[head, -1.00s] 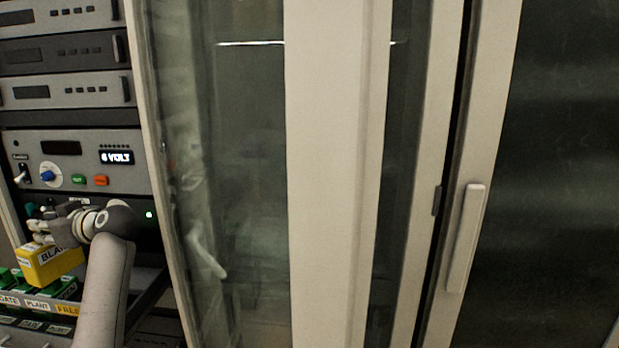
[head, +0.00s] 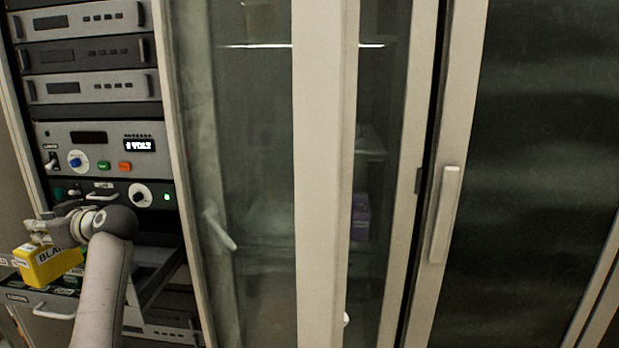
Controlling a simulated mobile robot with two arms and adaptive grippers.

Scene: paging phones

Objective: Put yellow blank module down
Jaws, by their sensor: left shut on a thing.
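The yellow blank module (head: 46,268) is at the lower left of the head view, with a partly covered label that begins "BLA". My left gripper (head: 48,238) is shut on its top and holds it. The module is in front of the rack, over an open drawer (head: 62,305) with a light handle. Green modules show only partly behind the yellow one. I cannot tell whether the yellow module touches anything below. My right gripper is not in view.
An equipment rack (head: 100,140) with knobs, buttons and a lit display stands at the left. A glass-doored cabinet (head: 325,180) with a vertical handle (head: 445,215) fills the middle and right. A purple item (head: 360,217) shows behind its glass.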

